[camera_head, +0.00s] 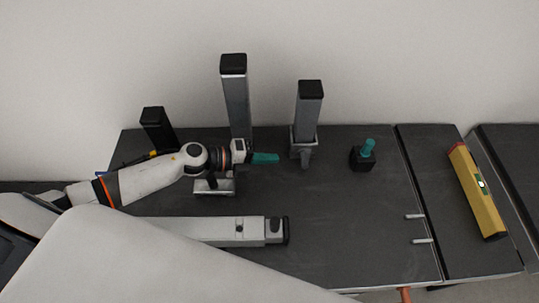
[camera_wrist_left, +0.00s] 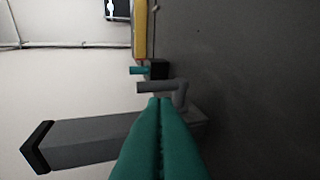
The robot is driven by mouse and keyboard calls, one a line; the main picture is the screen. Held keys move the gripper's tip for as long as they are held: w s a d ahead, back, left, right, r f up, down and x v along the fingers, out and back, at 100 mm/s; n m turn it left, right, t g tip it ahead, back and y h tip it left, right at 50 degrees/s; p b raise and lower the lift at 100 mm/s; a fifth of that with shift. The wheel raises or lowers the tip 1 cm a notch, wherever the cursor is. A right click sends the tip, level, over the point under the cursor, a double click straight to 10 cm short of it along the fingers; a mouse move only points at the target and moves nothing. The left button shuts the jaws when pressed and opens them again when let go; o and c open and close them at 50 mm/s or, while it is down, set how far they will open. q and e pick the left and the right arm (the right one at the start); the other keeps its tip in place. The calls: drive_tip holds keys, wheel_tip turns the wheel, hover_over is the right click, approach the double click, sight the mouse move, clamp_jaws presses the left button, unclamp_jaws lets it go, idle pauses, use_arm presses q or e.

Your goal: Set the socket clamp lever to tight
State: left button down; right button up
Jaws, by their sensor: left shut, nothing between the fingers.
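A grey post (camera_head: 309,105) with a black cap stands upright in a grey socket clamp (camera_head: 303,143) at the back of the dark bench. The clamp's lever (camera_head: 306,160) points toward the front in the head view. In the left wrist view the bent grey lever (camera_wrist_left: 160,87) lies just past the fingertips, beside the post (camera_wrist_left: 85,143). My left gripper (camera_head: 277,158) has teal fingers, pressed together and empty, a little left of the lever. They also show in the left wrist view (camera_wrist_left: 160,103); whether they touch the lever is unclear.
A taller post (camera_head: 237,105) stands behind my left wrist, and a short black post (camera_head: 156,128) farther left. A teal-handled item (camera_head: 367,150) sits in a black block to the right. A yellow spirit level (camera_head: 477,192) lies far right.

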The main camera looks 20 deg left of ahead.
sight(306, 154)
use_arm(q)
drive_tip(key=p+x, duration=0.1)
drive_tip(key=x, duration=0.6)
drive_tip(key=shift+w+d+f, duration=0.1)
drive_tip(key=shift+w+d, duration=0.05)
